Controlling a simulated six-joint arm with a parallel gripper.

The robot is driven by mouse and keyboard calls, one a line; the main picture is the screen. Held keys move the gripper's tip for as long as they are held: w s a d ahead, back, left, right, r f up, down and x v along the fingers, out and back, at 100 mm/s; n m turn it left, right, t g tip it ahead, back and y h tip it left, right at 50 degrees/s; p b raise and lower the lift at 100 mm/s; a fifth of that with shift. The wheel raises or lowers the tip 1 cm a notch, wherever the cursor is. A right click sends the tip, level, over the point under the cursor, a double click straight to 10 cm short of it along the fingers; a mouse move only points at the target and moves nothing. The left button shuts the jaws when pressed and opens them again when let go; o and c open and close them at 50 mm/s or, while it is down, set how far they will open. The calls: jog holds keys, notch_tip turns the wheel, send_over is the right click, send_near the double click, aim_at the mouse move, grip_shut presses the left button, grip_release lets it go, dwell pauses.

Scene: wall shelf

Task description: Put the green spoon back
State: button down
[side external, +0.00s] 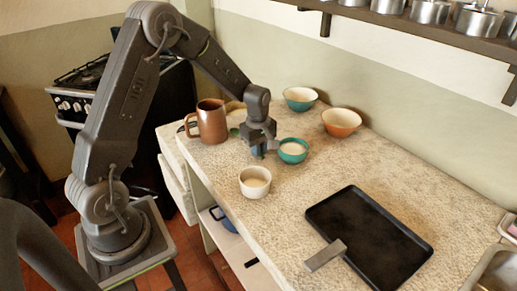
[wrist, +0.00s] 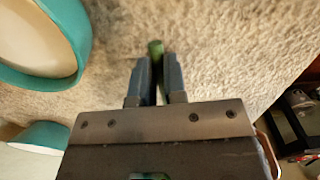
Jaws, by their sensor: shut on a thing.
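The green spoon (wrist: 155,47) shows only in part in the wrist view, as a green tip between and just past my fingers. A second bit of green shows at the bottom edge of that view; I cannot tell whether it belongs to the spoon. My gripper (side external: 258,150) is shut on the spoon, low over the counter (side external: 290,210), just left of a teal bowl (side external: 293,151) and behind a white bowl (side external: 255,182). My fingers also show in the wrist view (wrist: 156,75). Most of the spoon is hidden by my gripper.
A brown mug (side external: 212,122) stands left of my gripper. Another teal bowl (side external: 300,99) and an orange bowl (side external: 341,122) stand near the wall. A black tray (side external: 370,240) and a grey block (side external: 325,255) lie at the front right. The counter's middle is clear.

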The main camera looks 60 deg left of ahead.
jog(key=shift+f, duration=0.15)
jog(key=c, duration=1.2)
grip_release()
jog(key=shift+o, duration=0.2)
notch_tip(320, 180, up, 12)
jog(key=s+d+r+m+t, duration=0.1)
jog(key=s+d+r+m, duration=0.4)
jog(key=r, duration=0.1)
jog(key=s+d+r+m+t, duration=0.1)
jog(key=s+d+m+t, duration=0.1)
jog(key=s+d+m, duration=0.2)
jog(key=s+d+r+m+t, duration=0.2)
jog(key=s+d+m, duration=0.3)
jog(key=s+m, duration=0.4)
jog(key=s, duration=0.4)
jog(key=shift+r, duration=0.2)
